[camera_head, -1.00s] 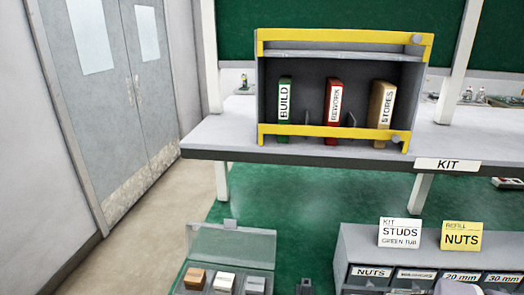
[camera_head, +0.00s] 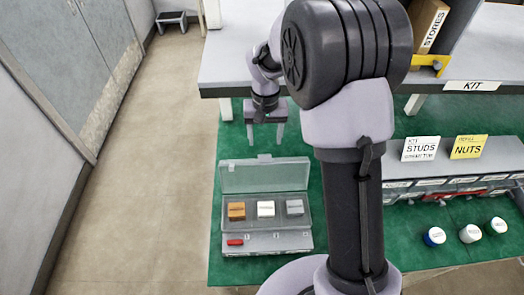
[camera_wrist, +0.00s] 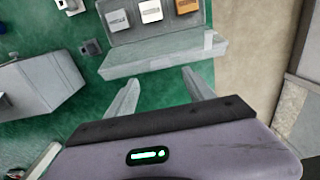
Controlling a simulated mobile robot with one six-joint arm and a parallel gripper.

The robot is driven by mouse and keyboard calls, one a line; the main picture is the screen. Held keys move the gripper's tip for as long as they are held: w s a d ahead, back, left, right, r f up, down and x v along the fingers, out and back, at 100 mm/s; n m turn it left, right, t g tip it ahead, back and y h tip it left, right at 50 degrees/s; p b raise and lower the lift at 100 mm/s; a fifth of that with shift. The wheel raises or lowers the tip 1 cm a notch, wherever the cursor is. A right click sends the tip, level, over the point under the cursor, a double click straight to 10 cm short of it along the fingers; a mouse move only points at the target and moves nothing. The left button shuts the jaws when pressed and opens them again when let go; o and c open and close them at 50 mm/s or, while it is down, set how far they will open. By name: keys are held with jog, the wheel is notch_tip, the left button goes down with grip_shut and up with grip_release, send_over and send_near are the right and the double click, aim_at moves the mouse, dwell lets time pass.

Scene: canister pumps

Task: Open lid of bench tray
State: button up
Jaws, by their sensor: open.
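The bench tray (camera_head: 268,243) is a grey case on the green mat. Its translucent lid (camera_head: 262,176) stands raised along the back edge. Inside are an orange block (camera_head: 236,211), a white block (camera_head: 265,209) and a grey block (camera_head: 295,207). My gripper (camera_head: 265,138) is open and empty, fingers pointing down, beyond the raised lid. In the wrist view, my spread fingers (camera_wrist: 163,84) point towards the lid (camera_wrist: 165,54), with a visible gap between. The blocks show past the lid.
A small red item (camera_head: 235,242) lies at the tray's front. To the right are a bin rack with STUDS (camera_head: 421,148) and NUTS (camera_head: 468,147) cards and several round-topped containers (camera_head: 470,233). A grey bench (camera_head: 226,72) stands behind. The floor at left is clear.

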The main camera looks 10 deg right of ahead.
aim_at(265, 155)
notch_tip(265, 155, down, 6)
jog(key=shift+s+f+b, duration=0.1)
jog(key=shift+b, duration=0.45)
jog(key=shift+f, duration=0.7)
grip_shut()
jog(key=shift+r, duration=0.1)
